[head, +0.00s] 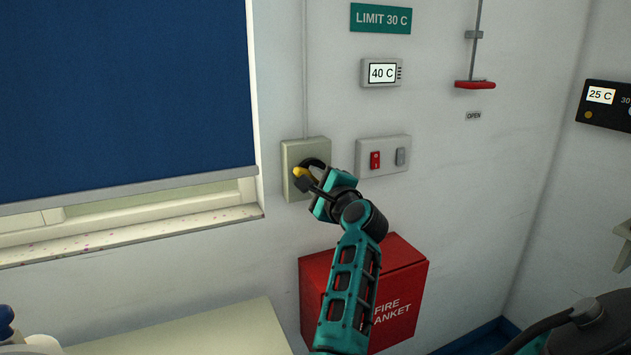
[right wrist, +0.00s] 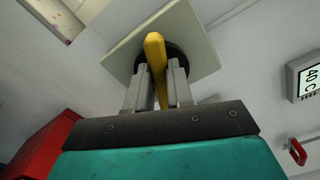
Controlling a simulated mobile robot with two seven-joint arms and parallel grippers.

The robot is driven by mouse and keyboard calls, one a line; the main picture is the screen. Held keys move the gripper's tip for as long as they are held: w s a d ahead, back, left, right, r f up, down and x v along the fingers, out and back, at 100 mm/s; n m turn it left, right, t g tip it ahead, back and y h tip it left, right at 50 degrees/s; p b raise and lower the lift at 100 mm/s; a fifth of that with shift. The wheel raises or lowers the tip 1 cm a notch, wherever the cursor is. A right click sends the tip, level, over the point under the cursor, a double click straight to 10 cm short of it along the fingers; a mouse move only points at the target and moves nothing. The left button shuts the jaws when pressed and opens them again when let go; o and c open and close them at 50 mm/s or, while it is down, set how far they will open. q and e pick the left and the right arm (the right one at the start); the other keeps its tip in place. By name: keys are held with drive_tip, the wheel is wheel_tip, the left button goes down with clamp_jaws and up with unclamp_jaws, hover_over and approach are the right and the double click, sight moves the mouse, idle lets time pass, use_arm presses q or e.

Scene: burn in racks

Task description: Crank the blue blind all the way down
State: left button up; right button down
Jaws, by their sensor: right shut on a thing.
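The blue blind (head: 120,95) covers most of the window at the left in the head view. Its grey bottom bar (head: 130,190) hangs above the sill, with a strip of window showing below it. A yellow crank handle (head: 302,173) sits on a beige wall box (head: 291,190) right of the window. My right gripper (head: 312,180) is at the box. In the right wrist view the gripper's fingers (right wrist: 159,88) are shut on the yellow crank handle (right wrist: 155,55), in front of the box plate (right wrist: 195,35). My left gripper is not in view.
A switch plate (head: 390,143) with a red and a grey switch is right of the crank box. A display (head: 382,73) reads 40 C under a "LIMIT 30 C" sign (head: 381,19). A red-handled lever (head: 475,85) hangs further right.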

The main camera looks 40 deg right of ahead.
drive_tip(key=shift+m, duration=0.4)
drive_tip(key=c, duration=1)
unclamp_jaws()
